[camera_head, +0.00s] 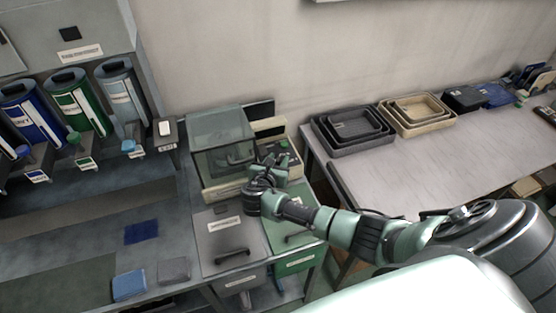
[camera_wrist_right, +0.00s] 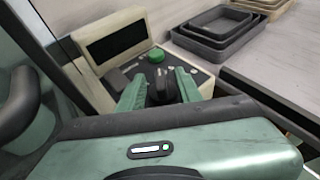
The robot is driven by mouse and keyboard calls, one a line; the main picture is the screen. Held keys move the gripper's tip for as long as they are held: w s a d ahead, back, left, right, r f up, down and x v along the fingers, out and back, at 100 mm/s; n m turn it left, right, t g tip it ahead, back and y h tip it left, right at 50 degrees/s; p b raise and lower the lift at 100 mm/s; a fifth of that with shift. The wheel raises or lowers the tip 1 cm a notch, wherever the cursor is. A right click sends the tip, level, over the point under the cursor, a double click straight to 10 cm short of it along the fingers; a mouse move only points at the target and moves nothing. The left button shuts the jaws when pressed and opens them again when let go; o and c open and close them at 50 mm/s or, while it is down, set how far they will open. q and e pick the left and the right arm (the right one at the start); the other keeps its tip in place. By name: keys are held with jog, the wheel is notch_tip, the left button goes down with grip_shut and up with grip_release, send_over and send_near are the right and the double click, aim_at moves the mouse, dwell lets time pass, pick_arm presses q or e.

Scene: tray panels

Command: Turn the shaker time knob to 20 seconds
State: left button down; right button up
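The shaker (camera_head: 223,142) is a box with a clear, dark-tinted cover, at the back of the left bench in the head view. Its control panel (camera_wrist_right: 137,68) shows in the right wrist view with a display, a green button (camera_wrist_right: 156,55) and small labels. A black knob (camera_wrist_right: 160,90) stands on the panel in front of the green button. My right gripper (camera_wrist_right: 160,88) has one green finger on each side of this knob. Whether the fingers touch it is not clear. The knob's pointer and dial marks are not readable. My left gripper is not in view.
Grey and tan nested trays (camera_head: 352,130) (camera_head: 417,115) stand on the right table, whose middle is clear. Several dispensers (camera_head: 78,105) stand at left.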

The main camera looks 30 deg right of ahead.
jog(key=b+v, duration=0.1)
jog(key=v, duration=0.6)
jog(key=shift+s+a, duration=0.2)
